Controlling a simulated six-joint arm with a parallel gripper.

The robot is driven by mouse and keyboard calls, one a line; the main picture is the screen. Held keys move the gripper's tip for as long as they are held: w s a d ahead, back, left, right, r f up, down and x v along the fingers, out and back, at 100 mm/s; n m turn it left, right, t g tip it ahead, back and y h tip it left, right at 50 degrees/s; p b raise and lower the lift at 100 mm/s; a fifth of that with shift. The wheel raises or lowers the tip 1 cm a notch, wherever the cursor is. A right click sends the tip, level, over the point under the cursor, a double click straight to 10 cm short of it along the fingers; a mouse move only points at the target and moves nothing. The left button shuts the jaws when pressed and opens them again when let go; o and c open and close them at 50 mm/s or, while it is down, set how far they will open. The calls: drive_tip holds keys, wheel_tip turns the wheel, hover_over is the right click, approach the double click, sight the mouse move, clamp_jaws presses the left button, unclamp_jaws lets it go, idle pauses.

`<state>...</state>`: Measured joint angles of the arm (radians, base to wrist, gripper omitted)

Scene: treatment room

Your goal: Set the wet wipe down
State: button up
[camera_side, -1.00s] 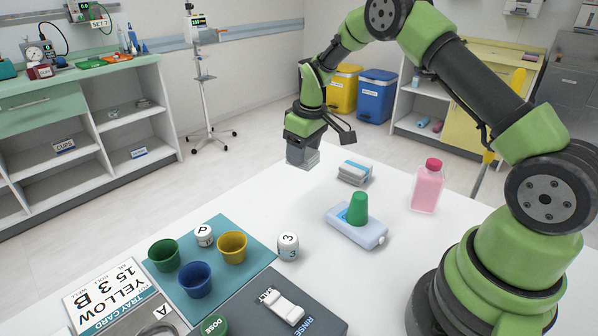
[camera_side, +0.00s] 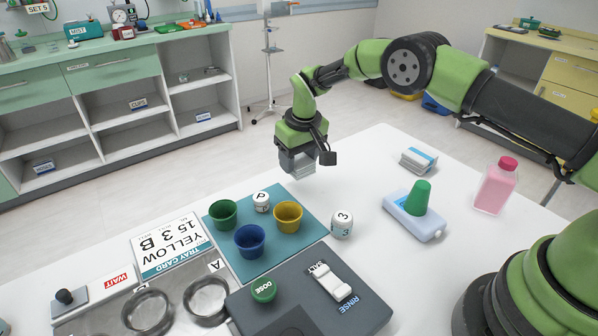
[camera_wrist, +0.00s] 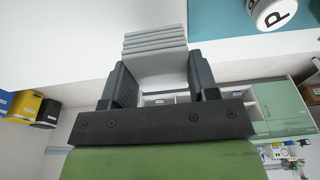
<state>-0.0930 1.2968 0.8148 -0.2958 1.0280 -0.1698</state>
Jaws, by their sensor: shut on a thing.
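My gripper (camera_side: 302,168) is shut on the wet wipe, a pale grey folded stack of layers, which shows clearly between the two dark fingers in the wrist view (camera_wrist: 155,42). In the side view a little of the wet wipe (camera_side: 305,175) shows under the jaws. The gripper points down near the table's far edge, just beyond the teal mat (camera_side: 305,230). Whether the wipe touches the table (camera_side: 365,180) cannot be told.
Green (camera_side: 223,213), blue (camera_side: 249,240) and yellow (camera_side: 288,216) cups and a white P jar (camera_side: 261,201) stand on the mat. A white jar marked 3 (camera_side: 342,224) stands beside it. A wipe-like pack (camera_side: 418,160) and pink bottle (camera_side: 495,187) stand right.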

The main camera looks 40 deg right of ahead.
sight(299, 171)
drive_tip(key=shift+f, duration=1.85)
drive_tip(key=o, duration=0.9)
drive_tip(key=shift+f, duration=0.15)
